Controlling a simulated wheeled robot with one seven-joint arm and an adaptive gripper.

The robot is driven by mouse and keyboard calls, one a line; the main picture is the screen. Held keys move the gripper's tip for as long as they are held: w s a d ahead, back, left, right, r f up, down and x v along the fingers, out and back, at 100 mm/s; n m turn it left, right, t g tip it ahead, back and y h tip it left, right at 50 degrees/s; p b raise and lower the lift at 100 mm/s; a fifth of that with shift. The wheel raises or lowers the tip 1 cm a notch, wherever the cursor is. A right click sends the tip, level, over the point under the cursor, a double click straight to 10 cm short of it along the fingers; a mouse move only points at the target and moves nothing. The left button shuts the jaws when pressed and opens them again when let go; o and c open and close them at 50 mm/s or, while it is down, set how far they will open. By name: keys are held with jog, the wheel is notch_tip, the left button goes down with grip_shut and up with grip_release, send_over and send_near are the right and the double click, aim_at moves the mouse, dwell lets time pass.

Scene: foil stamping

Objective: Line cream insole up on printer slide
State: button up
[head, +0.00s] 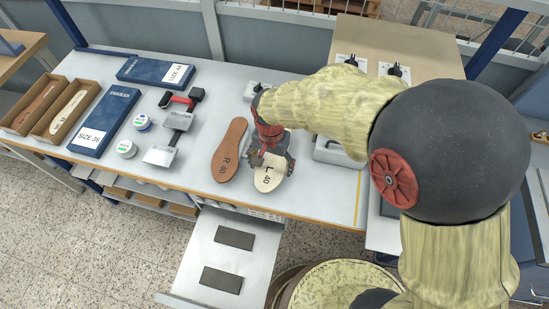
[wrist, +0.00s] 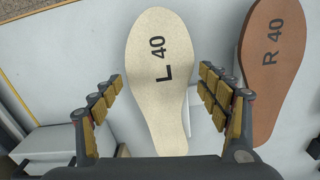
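The cream insole (head: 267,181), marked L 40, lies flat on the table near its front edge, partly covered by my gripper in the head view. In the wrist view the cream insole (wrist: 158,50) shows nearly whole, its lower end hidden by the gripper body. My gripper (head: 271,156) is over its far end. In the wrist view my gripper (wrist: 160,84) is open, with a finger on each side of the insole and a small gap at both sides. I cannot clearly identify the printer slide; a grey-white machine part (head: 334,150) stands right of the gripper, partly hidden by my arm.
A brown insole (head: 230,150), marked R 40, lies just left. A pulled-out drawer (head: 205,262) with two dark pads juts out below the table.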

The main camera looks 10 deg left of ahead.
jog(key=c, duration=0.9)
